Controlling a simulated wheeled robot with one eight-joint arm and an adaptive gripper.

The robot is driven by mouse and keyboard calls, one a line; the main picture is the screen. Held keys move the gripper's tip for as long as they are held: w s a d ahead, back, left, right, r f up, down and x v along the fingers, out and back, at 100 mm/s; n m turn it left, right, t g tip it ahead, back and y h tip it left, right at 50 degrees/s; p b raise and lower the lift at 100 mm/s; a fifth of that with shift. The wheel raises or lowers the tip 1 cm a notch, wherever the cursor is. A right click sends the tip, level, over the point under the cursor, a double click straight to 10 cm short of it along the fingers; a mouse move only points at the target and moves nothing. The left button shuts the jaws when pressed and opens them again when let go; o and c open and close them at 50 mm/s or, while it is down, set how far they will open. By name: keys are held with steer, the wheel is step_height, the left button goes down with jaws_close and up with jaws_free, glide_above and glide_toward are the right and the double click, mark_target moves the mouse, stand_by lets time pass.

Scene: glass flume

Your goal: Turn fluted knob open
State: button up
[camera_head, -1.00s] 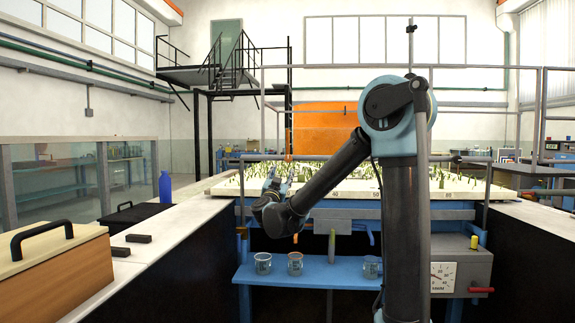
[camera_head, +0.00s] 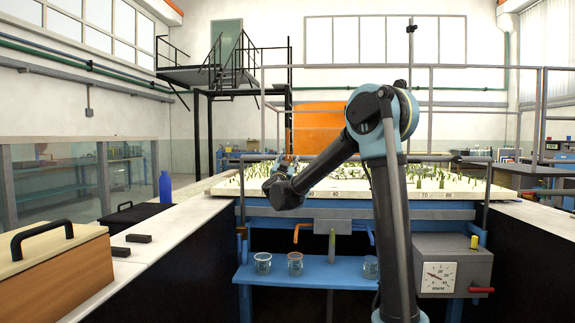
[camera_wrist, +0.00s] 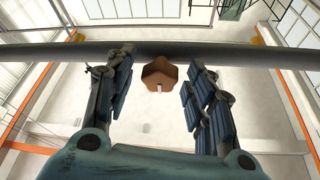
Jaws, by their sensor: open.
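The fluted knob (camera_wrist: 160,75) is orange-brown and lobed, with a small pale mark or stub at its lower middle. In the wrist view it sits at the grey horizontal pipe (camera_wrist: 230,55), between my two fingers. My gripper (camera_wrist: 158,88) is open, with a jointed blue-padded finger on each side of the knob and a clear gap to both. How far the fingers reach along the knob's depth I cannot tell. In the head view my gripper (camera_head: 287,165) points up near the table's front rail, small and partly hidden by my wrist. I cannot make out the knob there.
A gauge box (camera_head: 455,267) with a red lever is at right. The long table (camera_head: 465,190) carries many green stalks. A wooden box (camera_head: 55,265) stands at left.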

steer(key=c, duration=1.1)
steer(key=shift+o, duration=0.2)
steer(key=shift+m+h, duration=0.3)
steer(key=shift+m, duration=0.3)
steer(key=m+g+h, duration=0.1)
steer(key=m+h, duration=0.1)
steer(key=m, duration=0.3)
steer(key=shift+a, duration=0.1)
steer(key=m+g+h, duration=0.1)
steer(key=m, duration=0.2)
steer(key=m+g, duration=0.1)
steer(key=m, duration=0.1)
steer(key=shift+r+m+h, duration=0.15)
steer(key=shift+m+h, duration=0.25)
steer(key=m+g, duration=0.2)
steer(key=m, duration=0.2)
steer(key=shift+r+m, duration=0.1)
steer(key=shift+m, duration=0.3)
steer(key=m, duration=0.2)
steer(key=m+g, duration=0.1)
steer(key=shift+r+m+g+y, duration=0.1)
steer(key=shift+m+g+y, duration=0.2)
steer(key=shift+m, duration=0.1)
